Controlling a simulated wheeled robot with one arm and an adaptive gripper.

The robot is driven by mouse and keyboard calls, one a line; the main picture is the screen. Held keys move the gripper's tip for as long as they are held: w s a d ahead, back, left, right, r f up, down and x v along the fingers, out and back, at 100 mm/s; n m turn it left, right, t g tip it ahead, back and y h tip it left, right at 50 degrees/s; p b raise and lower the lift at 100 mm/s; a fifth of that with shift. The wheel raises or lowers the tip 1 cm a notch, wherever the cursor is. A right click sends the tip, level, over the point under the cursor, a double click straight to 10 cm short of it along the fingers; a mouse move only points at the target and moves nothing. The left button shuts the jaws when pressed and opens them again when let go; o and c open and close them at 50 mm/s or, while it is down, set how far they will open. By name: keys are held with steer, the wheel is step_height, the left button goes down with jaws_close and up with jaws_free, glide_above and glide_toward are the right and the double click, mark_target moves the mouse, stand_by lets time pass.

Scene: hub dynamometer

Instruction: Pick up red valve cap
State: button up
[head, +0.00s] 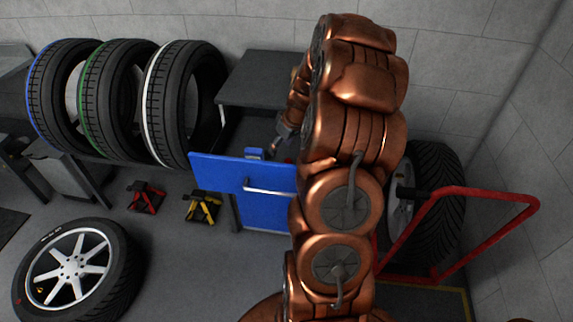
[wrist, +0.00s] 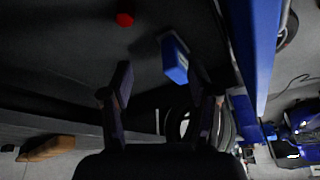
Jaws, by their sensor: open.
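The red valve cap (wrist: 125,19) is a small round red thing near the top of the wrist view. It lies on the dark floor of an open drawer, beyond my fingertips and a little left of the gap between them. My gripper (wrist: 158,80) is open, with nothing held between its fingers. A blue box (wrist: 174,62) lies in the drawer near my right finger. In the head view my gripper (head: 283,134) is small and dark over the drawer, partly hidden by my copper arm.
The blue drawer front (head: 242,188) stands pulled out below the dark cabinet (head: 262,78). It also runs along the right side of the wrist view (wrist: 258,45). Several tyres (head: 120,100) stand at left. A red rail frame (head: 485,195) holds a wheel at right.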

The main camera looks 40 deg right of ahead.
glide_toward(288, 160)
steer(key=x, duration=0.2)
steer(key=shift+w+a+f+n+p, duration=0.1)
steer(key=shift+w+f+n+p, duration=0.15)
steer(key=shift+f, duration=0.45)
steer(key=shift+w+a+f+n+p, duration=0.15)
steer(key=shift+w+f, duration=0.25)
steer(key=shift+f, duration=0.35)
steer(key=shift+p+x, duration=0.8)
steer(key=shift+x, duration=0.5)
steer(key=shift+p+x, duration=0.3)
steer(key=shift+x, duration=1)
steer(key=shift+s+d, duration=0.15)
steer(key=shift+s, duration=0.05)
steer(key=c, duration=1)
steer(key=shift+r, duration=0.1)
steer(key=shift+c, duration=0.2)
